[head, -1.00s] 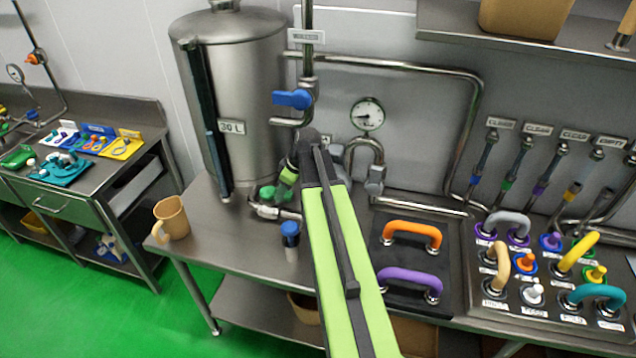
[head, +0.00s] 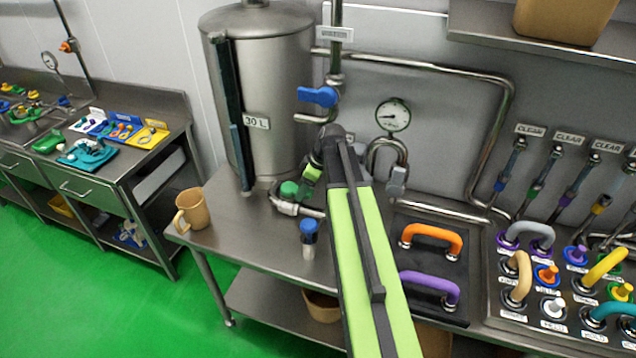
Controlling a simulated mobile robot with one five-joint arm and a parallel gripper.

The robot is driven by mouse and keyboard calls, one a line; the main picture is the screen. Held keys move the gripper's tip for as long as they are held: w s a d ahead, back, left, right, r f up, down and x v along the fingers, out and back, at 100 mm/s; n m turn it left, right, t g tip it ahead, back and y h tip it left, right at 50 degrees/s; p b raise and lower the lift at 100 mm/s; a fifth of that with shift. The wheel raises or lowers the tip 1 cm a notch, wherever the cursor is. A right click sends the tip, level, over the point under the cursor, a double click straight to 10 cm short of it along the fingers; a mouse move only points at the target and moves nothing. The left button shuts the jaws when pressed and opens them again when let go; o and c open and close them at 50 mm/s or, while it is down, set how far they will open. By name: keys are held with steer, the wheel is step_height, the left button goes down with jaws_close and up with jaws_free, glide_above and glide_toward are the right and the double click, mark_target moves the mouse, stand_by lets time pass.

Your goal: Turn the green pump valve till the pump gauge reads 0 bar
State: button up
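The green pump valve (head: 289,188) sits on the pipe at the foot of the steel tank, above the worktop. The round white pump gauge (head: 392,115) is on the wall right of the tank; its needle is too small to read surely. My green and black arm rises from the bottom of the head view and bends down at its top. My gripper (head: 304,193) is at the end of the short downward link, close to the right of the green valve. Its fingers are small and partly hidden, so I cannot tell whether they touch the valve or how far they are open.
A blue lever valve (head: 318,96) is on the upright pipe. A tan mug (head: 192,208) and a blue-capped container (head: 309,238) stand on the worktop. Orange (head: 432,238) and purple (head: 430,285) handles are right of my arm. Green floor lies open at left.

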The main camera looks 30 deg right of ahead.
steer(key=shift+d, duration=0.1)
steer(key=shift+r, duration=0.15)
steer(key=p+v, duration=1.6)
steer(key=v, duration=0.1)
steer(key=shift+d, duration=0.15)
steer(key=shift+s, duration=0.1)
